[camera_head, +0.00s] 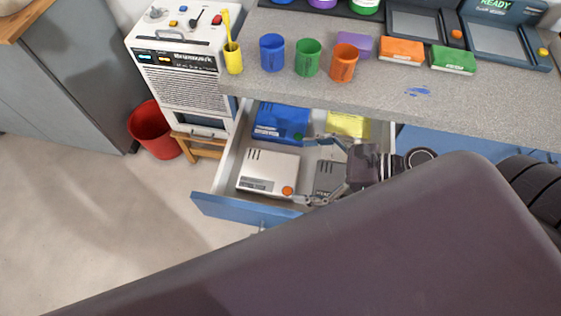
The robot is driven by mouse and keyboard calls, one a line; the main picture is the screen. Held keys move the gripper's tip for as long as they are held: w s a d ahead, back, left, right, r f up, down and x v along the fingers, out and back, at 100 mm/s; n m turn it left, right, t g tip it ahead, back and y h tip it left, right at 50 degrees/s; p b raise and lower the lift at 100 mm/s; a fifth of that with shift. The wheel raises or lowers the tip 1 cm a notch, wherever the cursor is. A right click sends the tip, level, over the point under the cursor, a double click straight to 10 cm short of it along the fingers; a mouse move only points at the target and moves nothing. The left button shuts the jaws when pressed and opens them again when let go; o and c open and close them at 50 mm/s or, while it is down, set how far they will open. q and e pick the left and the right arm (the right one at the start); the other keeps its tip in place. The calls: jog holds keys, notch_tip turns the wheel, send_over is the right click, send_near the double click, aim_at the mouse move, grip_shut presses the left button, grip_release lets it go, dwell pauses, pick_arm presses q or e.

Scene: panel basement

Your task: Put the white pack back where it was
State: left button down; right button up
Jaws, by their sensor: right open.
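The white pack (268,172) lies flat in the front left part of the open drawer (228,179). It has dark slots on top and an orange round button at its right corner. My right gripper (308,170) is open and reaches in from the right, its fingers spread over the drawer. One fingertip is close to the pack's front right corner, the other is near the blue pack behind; I cannot tell whether either touches. My left gripper is not in view.
The drawer also holds a blue pack (281,122), a yellow pack (348,124) and a dark grey pack (328,177), partly hidden by my gripper. Cups and colored boxes stand on the counter (480,95) above. A red bin (155,130) stands on the floor left. My own dark body fills the lower right.

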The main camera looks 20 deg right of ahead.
jog(key=shift+v, duration=1.65)
